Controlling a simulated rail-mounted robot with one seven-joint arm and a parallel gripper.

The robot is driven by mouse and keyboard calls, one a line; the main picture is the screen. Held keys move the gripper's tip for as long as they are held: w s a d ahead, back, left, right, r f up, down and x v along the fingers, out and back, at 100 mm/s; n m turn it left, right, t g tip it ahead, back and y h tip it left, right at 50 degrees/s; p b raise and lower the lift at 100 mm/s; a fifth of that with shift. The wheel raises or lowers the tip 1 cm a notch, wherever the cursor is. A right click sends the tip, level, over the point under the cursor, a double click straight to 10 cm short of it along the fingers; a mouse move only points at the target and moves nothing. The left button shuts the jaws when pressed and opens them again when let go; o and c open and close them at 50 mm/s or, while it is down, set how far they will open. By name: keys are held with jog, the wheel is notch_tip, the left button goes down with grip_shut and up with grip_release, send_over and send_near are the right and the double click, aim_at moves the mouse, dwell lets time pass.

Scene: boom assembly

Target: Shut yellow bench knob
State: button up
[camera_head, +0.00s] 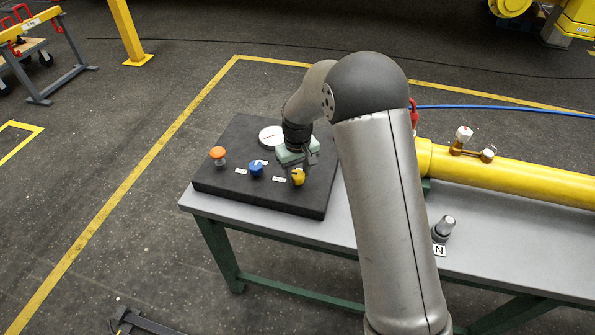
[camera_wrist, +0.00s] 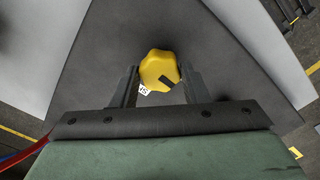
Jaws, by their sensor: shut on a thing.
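The yellow knob (camera_head: 298,177) stands on the dark panel (camera_head: 222,180) on the bench, at the right of the blue knob. In the wrist view the yellow knob (camera_wrist: 159,70) sits between the two fingers of my gripper (camera_wrist: 160,78), with a dark mark on its lower right face. My gripper (camera_head: 297,168) comes down from above and is shut on the yellow knob. A small white label shows partly beside the knob in the wrist view. The mark's full reading is too small to tell.
A blue knob (camera_head: 256,168), an orange button (camera_head: 218,155) and a white gauge (camera_head: 271,135) share the panel. A yellow cylinder (camera_head: 530,180) with fittings lies along the grey bench (camera_head: 500,245). A small grey-topped part (camera_head: 444,228) stands at its front.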

aim_at(298, 174)
jog(key=shift+m, duration=0.3)
jog(key=m+b, duration=0.2)
jog(key=m, duration=0.1)
jog(key=shift+f+m, duration=0.1)
jog(key=shift+m, duration=0.3)
jog(key=m+b, duration=0.1)
jog(key=m, duration=0.3)
jog(key=shift+b, duration=0.3)
jog(key=m, duration=0.5)
jog(key=shift+m, duration=2.3)
jog(key=o, duration=1)
jog(key=shift+c, duration=0.2)
jog(key=shift+r, duration=0.2)
notch_tip(298, 174, up, 17)
jog(key=b, duration=0.1)
jog(key=shift+r, duration=0.2)
